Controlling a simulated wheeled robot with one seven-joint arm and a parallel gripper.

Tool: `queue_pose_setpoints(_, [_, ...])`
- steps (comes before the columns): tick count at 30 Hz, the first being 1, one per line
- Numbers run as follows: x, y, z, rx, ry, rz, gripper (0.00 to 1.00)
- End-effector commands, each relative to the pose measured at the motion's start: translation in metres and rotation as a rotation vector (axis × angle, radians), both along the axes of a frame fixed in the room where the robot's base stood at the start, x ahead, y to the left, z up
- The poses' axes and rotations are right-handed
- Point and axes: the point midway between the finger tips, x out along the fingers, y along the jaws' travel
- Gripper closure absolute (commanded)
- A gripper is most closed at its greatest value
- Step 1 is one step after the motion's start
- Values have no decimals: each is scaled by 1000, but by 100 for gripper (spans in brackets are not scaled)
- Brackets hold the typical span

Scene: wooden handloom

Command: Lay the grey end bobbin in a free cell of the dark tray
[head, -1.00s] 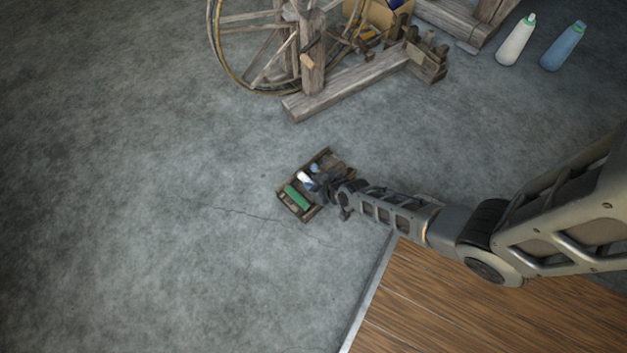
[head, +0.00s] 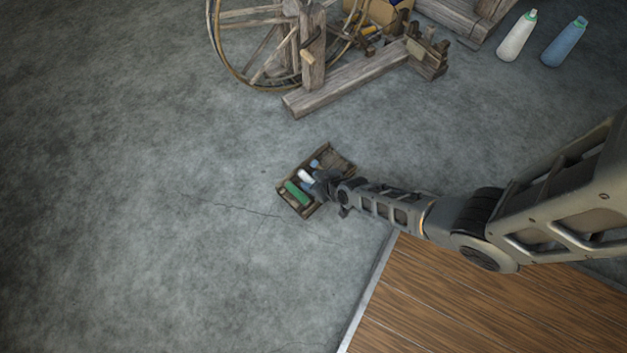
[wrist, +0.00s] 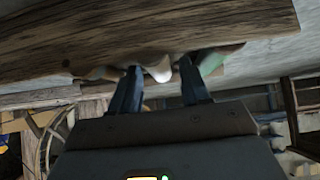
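The dark tray (head: 336,156) is a small wooden box on the floor. It holds a green bobbin (head: 297,194), a pale bobbin (head: 304,176) and a blue one (head: 314,163). My gripper (head: 311,187) is at the tray's right side, low over it. In the wrist view, the fingers of my gripper (wrist: 160,77) stand apart, with their tips near the tray's wooden wall (wrist: 150,35). The rounded pale end (wrist: 160,72) shows between them, with space at its sides. I cannot tell for sure which bobbin is the grey one; my wrist hides part of the tray.
A wooden spinning wheel (head: 280,50) stands behind the tray on a heavy beam. A white bottle (head: 516,38) and a blue bottle (head: 563,43) are at the back right. A plank floor (head: 470,310) lies at front right. The grey floor left of the tray is clear.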

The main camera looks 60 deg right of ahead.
Motion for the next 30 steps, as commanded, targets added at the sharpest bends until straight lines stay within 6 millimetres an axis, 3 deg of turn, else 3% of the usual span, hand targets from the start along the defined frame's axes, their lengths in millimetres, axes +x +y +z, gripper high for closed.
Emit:
queue_pose_setpoints(11, [-3,0,5,0,1,1,50])
queue_pose_setpoints(30, [-49,14,54,-1,0,-1,50])
